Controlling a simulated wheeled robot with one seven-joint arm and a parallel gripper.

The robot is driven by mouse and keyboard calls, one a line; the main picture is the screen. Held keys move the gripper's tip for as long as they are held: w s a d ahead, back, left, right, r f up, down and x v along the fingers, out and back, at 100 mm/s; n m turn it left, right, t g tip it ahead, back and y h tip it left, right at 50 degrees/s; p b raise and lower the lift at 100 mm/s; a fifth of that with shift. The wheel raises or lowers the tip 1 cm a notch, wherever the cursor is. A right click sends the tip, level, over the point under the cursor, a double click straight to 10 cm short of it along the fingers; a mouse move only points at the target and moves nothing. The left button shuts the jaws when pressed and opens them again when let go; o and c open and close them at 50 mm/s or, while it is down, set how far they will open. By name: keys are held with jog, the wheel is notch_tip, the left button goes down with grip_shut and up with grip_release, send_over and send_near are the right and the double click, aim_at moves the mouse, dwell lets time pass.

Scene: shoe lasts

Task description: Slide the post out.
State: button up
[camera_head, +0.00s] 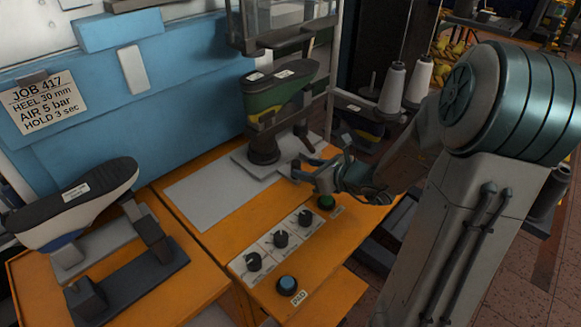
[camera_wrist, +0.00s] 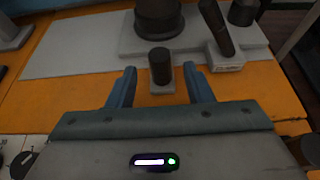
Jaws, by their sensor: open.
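A short dark upright cylinder (camera_wrist: 160,66), which looks like the post, stands on a small grey block (camera_wrist: 162,88) at the front edge of a grey base plate. My gripper (camera_wrist: 160,78) is open, one blue finger on each side of the cylinder with a gap visible on both sides. In the head view my gripper (camera_head: 302,168) is low over the orange bench, just right of the base plate (camera_head: 248,165); I cannot pick out the short cylinder there. A thicker dark round column (camera_head: 263,145) rises from the plate under a green and black shoe (camera_head: 280,90).
A slanted dark bar (camera_wrist: 215,27) stands right of the cylinder. Knobs (camera_head: 281,239), a green button (camera_head: 326,202) and a blue button (camera_head: 287,286) sit on the orange bench. Another shoe (camera_head: 75,203) rests on a stand at left. A grey sheet (camera_head: 205,195) lies flat and clear.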

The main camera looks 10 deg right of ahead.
jog(key=x, duration=0.6)
jog(key=shift+w+a+f, duration=0.1)
jog(key=shift+w+a, duration=0.15)
